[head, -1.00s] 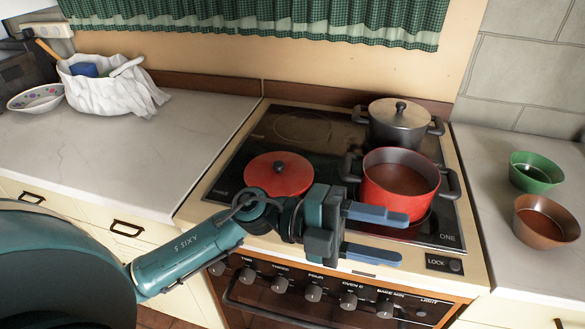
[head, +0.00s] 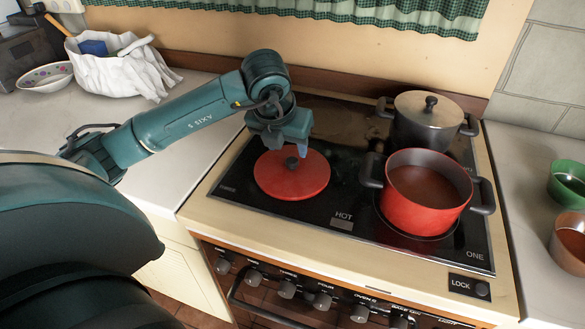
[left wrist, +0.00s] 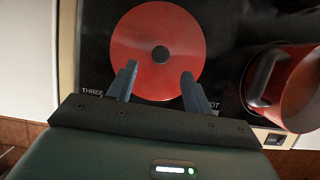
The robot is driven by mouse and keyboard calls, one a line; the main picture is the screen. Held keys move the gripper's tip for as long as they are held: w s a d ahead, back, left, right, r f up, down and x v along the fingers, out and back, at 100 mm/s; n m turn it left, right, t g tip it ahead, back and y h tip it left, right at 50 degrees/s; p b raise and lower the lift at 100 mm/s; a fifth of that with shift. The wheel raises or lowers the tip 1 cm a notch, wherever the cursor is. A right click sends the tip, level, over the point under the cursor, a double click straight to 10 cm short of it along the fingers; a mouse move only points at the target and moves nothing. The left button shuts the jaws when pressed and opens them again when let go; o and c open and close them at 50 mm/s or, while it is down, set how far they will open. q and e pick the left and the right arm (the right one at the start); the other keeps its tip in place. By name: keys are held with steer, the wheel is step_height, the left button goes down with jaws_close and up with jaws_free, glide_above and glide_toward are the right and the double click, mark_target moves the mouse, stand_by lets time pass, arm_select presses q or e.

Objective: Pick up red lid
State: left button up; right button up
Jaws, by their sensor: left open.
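The red lid (head: 283,178) lies flat on the black stovetop, at its front left, with a dark round knob (head: 291,163) at its centre. It also shows in the left wrist view (left wrist: 135,55), knob beyond the fingertips. My left gripper (head: 302,148) points down just above the lid's far side, near the knob. In the left wrist view my left gripper (left wrist: 157,72) shows its two blue fingers apart with nothing between them. The red pot (head: 425,200) stands uncovered to the right, holding reddish-brown content. My right gripper is not in view.
A grey pot (head: 425,118) with a light lid stands at the back right of the stove (head: 390,245). A green bowl (head: 567,185) and a brown bowl (head: 568,240) sit on the right counter. A cloth-lined basket (head: 115,68) stands on the left counter.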

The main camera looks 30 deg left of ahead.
mark_target(292, 161)
arm_select(q)
steer(key=p+x, duration=0.1)
steer(key=x, duration=0.5)
steer(key=shift+w+f, duration=0.15)
steer(key=shift+f, duration=0.05)
steer(key=shift+c, duration=0.2)
jaws_close()
